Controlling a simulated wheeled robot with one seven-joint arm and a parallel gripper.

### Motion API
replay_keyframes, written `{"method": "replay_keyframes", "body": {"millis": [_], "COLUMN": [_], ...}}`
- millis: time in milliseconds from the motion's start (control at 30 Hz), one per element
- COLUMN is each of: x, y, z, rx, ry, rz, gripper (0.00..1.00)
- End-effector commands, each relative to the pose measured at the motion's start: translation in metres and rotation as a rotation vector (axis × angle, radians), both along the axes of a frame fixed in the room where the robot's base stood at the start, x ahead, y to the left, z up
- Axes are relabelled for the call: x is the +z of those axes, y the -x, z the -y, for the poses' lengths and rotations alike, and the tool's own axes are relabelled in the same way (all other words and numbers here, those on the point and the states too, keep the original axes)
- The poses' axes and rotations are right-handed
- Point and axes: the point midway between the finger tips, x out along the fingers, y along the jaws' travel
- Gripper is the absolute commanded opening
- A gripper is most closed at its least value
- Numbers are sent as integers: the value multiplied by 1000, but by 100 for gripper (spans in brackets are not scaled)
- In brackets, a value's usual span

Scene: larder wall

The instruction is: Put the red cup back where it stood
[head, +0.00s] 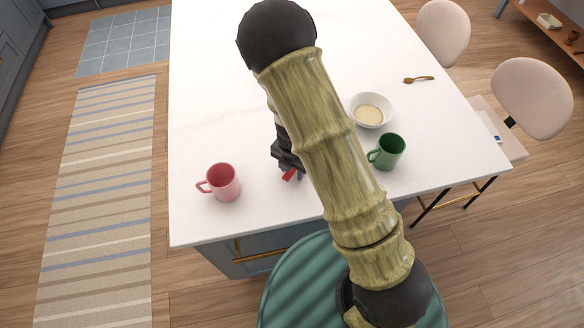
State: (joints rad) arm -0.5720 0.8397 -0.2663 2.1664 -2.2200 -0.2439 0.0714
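A pinkish-red cup (222,184) stands upright on the white table, near its front left corner, with its handle to the left. My gripper (289,165) is right of this cup and apart from it, low over the table near the front edge. My own arm covers most of the gripper. A small bright red piece (290,174) shows at the gripper's lower end, with a bluish bit beside it. I cannot tell whether these are parts of the gripper or something it holds. The fingers' opening is hidden.
A green cup (388,152) stands right of my arm, with a white bowl (371,110) of pale contents behind it. A wooden spoon (418,79) lies farther back. Pale chairs (532,98) line the right side. The table's left part is clear.

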Motion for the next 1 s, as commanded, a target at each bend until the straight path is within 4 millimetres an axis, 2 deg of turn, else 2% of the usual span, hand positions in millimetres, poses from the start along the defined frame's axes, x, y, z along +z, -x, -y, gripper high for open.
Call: {"method": "replay_keyframes", "body": {"millis": [233,367,567,900,1000], "x": [1,9,38,104,116], "y": [0,0,0,0,0], "z": [0,0,-1,-1,-1], "rx": [1,3,3,3,2], "ry": [0,0,-1,-1,-1], "rz": [0,1,3,3,2], "gripper": [41,41,41,41,41]}}
